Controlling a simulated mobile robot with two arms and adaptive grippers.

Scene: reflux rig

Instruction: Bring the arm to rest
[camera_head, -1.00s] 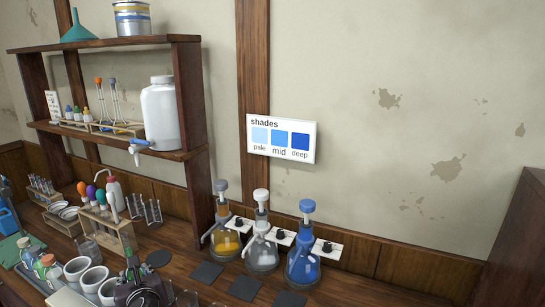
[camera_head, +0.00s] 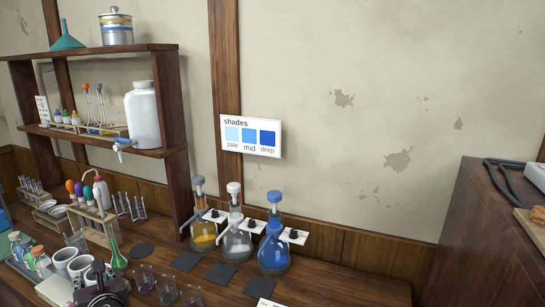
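My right gripper is not in view.
Flasks with yellow (camera_head: 204,238), clear (camera_head: 236,242) and blue (camera_head: 273,250) contents stand by the wall, with dark mats (camera_head: 221,275) in front. Small beakers (camera_head: 167,290), white mugs (camera_head: 79,267) and a tube rack (camera_head: 92,222) crowd the left. A cabinet (camera_head: 470,240) stands right.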

